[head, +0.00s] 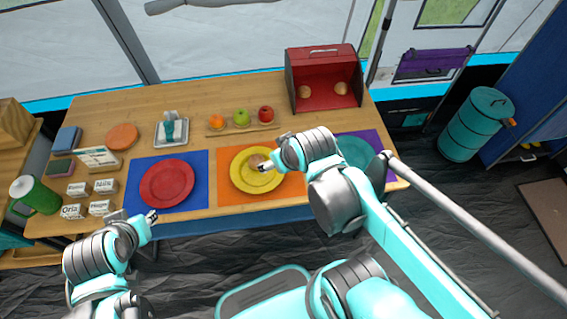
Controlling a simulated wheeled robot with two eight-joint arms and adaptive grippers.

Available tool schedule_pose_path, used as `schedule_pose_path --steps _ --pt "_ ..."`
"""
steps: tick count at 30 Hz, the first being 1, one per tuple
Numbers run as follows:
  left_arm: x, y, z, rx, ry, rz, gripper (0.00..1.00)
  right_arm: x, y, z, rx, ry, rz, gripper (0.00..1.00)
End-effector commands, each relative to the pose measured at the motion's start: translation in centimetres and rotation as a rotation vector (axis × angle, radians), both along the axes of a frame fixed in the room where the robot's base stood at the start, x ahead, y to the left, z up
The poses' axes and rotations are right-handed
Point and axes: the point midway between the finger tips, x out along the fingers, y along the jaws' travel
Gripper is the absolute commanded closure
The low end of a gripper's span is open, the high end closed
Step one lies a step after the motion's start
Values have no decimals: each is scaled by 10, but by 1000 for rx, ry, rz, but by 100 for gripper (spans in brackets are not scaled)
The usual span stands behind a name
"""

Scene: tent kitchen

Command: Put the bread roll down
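A tan bread roll (257,161) shows at the middle of the yellow plate (241,183), which lies on the orange mat (288,187). My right gripper (266,167) reaches in from the right, its fingertips at the roll's right side. Part of the roll is hidden behind them. I cannot tell whether the fingers hold it, or whether it touches the plate. My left gripper (151,217) is near the table's front edge, by the blue mat, away from the roll; its finger opening is too small to tell.
A red plate (167,184) lies to the left, a teal plate (356,152) to the right, partly behind my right arm. A red bread box (323,80) holding two rolls stands at the back right. Fruit sits on a wooden tray (262,127) behind the yellow plate.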

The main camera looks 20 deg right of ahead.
Motion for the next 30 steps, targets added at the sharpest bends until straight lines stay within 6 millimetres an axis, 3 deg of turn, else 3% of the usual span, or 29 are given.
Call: schedule_pose_path --steps 3,7,30 --pt "0 0 0 0 0 0 72 -19 0 5 25 -31 -64 29" --pt "0 0 0 0 0 0 72 -27 -1 7 41 -49 -102 29" --pt "0 0 0 0 0 0 72 -28 -1 7 45 -52 -109 29"
